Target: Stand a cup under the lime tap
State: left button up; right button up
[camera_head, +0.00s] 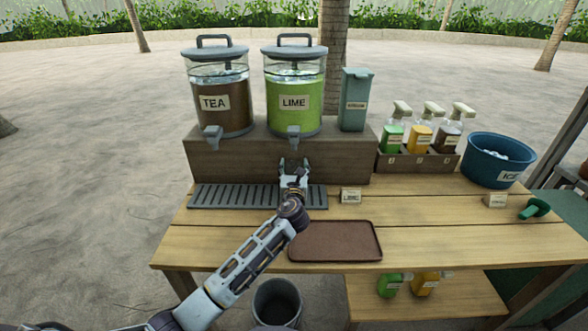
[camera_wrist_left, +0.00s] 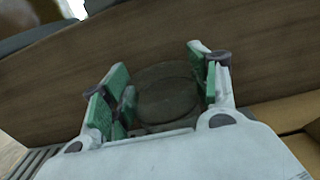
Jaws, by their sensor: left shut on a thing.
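The lime dispenser (camera_head: 294,118), filled with green drink, stands on a wooden riser beside the tea dispenser (camera_head: 222,112). Its grey tap (camera_head: 293,138) points down at the front. My left gripper (camera_head: 294,165) is just below that tap, in front of the riser and above the right part of the slotted drip tray (camera_head: 235,197). In the left wrist view, its green-padded fingers are shut on a dark, see-through round cup (camera_wrist_left: 168,92). In the head view, I cannot make out the cup or whether it touches the tray. My right gripper is out of view.
A brown tray (camera_head: 335,241) lies empty at the table's front. A small label card (camera_head: 350,196) stands right of the drip tray. Bottles in a rack (camera_head: 415,162) and a blue ice tub (camera_head: 498,160) stand further right. A grey bin (camera_head: 277,302) is below the front edge.

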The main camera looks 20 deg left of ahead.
pick_arm(q)
jog(key=shift+f, duration=0.1)
jog(key=o, duration=1)
jog(key=shift+s+d, duration=0.1)
jog(key=shift+s, duration=0.2)
jog(key=p+v, duration=0.1)
jog(key=v, duration=1)
jog(key=shift+s+p, duration=0.2)
jog(key=shift+p, duration=0.2)
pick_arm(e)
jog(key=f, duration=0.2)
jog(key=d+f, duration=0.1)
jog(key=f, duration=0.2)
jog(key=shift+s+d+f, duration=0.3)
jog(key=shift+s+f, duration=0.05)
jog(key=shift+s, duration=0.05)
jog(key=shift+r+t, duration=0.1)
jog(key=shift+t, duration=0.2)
